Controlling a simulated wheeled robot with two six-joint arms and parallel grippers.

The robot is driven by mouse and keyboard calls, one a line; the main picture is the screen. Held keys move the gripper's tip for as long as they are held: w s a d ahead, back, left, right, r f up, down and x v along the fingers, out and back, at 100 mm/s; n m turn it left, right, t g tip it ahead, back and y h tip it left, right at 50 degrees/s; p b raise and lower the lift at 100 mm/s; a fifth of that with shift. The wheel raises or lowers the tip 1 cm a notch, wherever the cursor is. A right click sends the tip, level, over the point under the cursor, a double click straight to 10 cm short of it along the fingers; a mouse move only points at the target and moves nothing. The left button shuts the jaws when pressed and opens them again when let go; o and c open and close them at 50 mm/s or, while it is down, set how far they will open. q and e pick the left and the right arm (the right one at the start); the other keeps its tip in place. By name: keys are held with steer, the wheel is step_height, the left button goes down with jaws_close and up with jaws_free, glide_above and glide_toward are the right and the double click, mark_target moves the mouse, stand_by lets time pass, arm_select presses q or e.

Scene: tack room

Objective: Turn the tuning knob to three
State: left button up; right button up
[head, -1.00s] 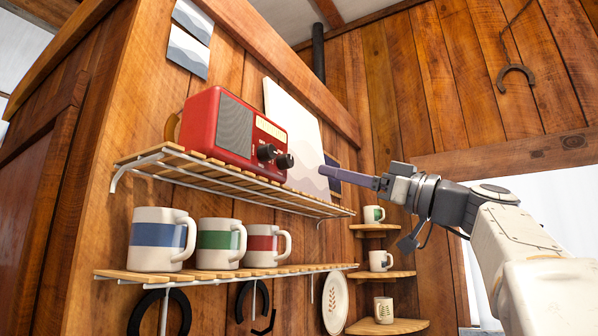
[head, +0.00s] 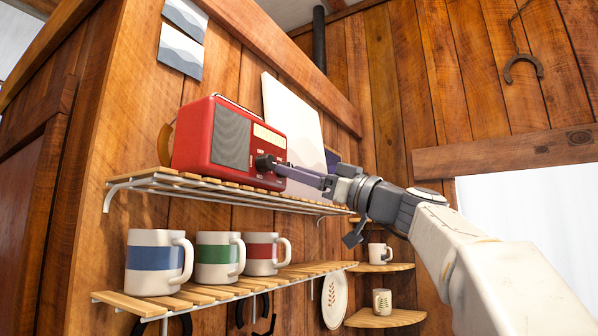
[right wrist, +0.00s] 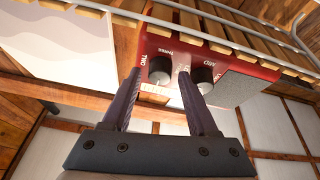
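The red radio (head: 200,135) stands on the upper slatted shelf in the head view, its front with two dark knobs facing right. The left knob (head: 264,162) shows there; the right one is hidden behind my right gripper (head: 283,169). In the right wrist view, a dark knob (right wrist: 160,70) with the words TWO and THREE beside it lies between the two fingertips of my right gripper (right wrist: 159,74). The fingers are apart, with a gap to the knob on both sides. The other knob (right wrist: 203,76), near MID, is just outside the right finger. The knob's pointer is unclear. My left gripper is out of view.
The wire-edged upper shelf (head: 222,198) runs below the radio. A pale board (head: 292,110) leans behind it. Several mugs, among them a blue-banded one (head: 152,262), stand on the lower shelf. Small corner shelves (head: 385,318) hold more mugs at the right.

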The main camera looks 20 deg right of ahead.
jaws_close()
